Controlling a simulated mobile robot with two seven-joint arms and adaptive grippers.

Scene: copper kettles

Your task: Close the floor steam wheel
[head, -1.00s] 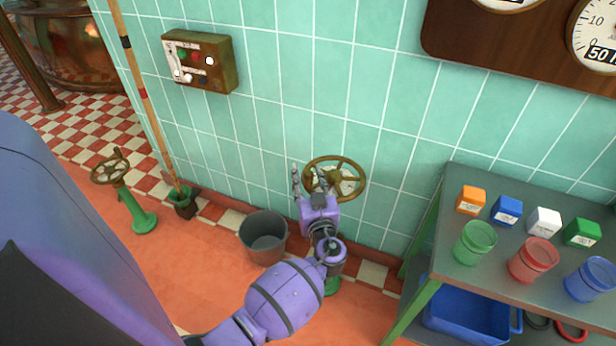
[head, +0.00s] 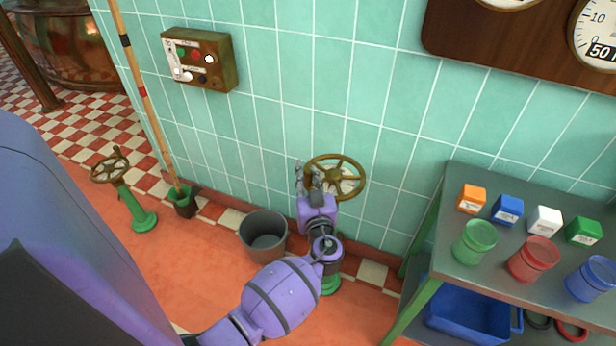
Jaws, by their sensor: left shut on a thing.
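A brass-coloured steam wheel (head: 345,158) stands in front of the tiled wall, on a green floor pedestal (head: 331,285) mostly hidden behind my arm. My left gripper (head: 307,174) is at the wheel's left side, its fingers shut on the rim. A second, similar wheel (head: 110,166) on a green floor stand (head: 135,211) is at the far left, with nothing touching it. My right gripper is not in view.
A grey bucket (head: 264,232) stands left of my left forearm. A pole rests in a green holder (head: 183,200) by the wall. A green-legged table (head: 440,238) with boxes and jars is at the right. A control box (head: 200,60) hangs on the wall.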

